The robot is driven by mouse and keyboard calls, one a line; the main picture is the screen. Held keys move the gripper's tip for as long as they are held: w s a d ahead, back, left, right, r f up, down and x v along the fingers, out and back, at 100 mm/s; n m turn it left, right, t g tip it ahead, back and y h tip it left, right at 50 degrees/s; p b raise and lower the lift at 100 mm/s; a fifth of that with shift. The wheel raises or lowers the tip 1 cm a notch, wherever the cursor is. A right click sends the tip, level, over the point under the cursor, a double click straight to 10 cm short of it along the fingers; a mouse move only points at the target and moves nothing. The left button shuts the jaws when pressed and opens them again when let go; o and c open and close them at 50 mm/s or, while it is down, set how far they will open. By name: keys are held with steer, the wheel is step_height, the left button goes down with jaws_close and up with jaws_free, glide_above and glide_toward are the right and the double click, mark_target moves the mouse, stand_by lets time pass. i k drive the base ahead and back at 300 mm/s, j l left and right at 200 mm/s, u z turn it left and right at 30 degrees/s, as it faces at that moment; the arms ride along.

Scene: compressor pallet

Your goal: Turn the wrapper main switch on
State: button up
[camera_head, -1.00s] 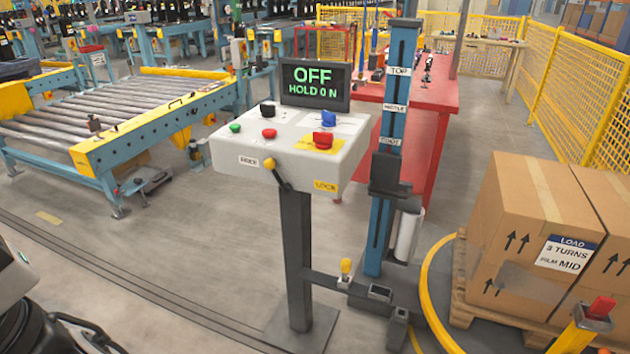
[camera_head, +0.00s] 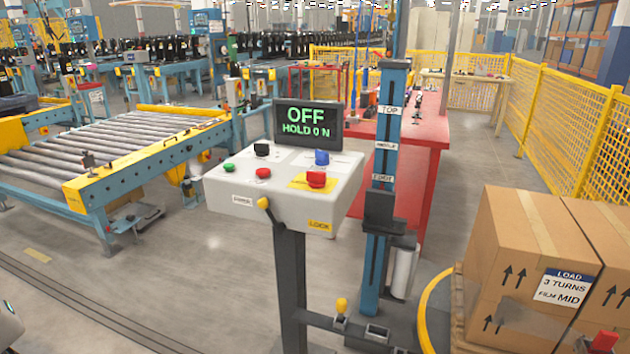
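The wrapper control box (camera_head: 240,200) stands on a dark post in the middle of the head view. Its display (camera_head: 309,125) reads OFF and HOLD 0 N. A red rotary knob (camera_head: 316,179) sits on a yellow plate at the right of the panel, above a yellow LOCK label (camera_head: 320,225). The panel also carries a black knob (camera_head: 262,150), a blue knob (camera_head: 322,157), a green button (camera_head: 229,168) and a red button (camera_head: 263,173). A yellow-knobbed lever (camera_head: 264,203) is on the front face. My gripper is not in view.
A roller conveyor (camera_head: 120,150) stands at left. The blue wrapper mast (camera_head: 385,150) and a red table (camera_head: 425,130) are behind the box. Cartons (camera_head: 530,230) on a pallet and yellow fencing (camera_head: 580,130) are at right. The floor left of the post is clear.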

mark_target(317, 180)
steer(key=i+j+z, duration=0.25)
steer(key=i+j, duration=0.15)
steer(key=j, duration=0.2)
steer(key=i+j+z, duration=0.1)
steer(key=j, duration=0.25)
steer(key=i+j+z, duration=0.15)
steer(key=i+j, duration=0.15)
steer(key=i+j+z, duration=0.1)
steer(key=j, duration=0.3)
steer(key=i+j+z, duration=0.15)
steer(key=j, duration=0.25)
steer(key=j+z, duration=0.25)
steer(key=z, duration=0.25)
steer(key=k+j+z, duration=0.15)
steer(key=z, duration=0.3)
steer(key=i+j+z, duration=0.1)
steer(key=i, duration=0.35)
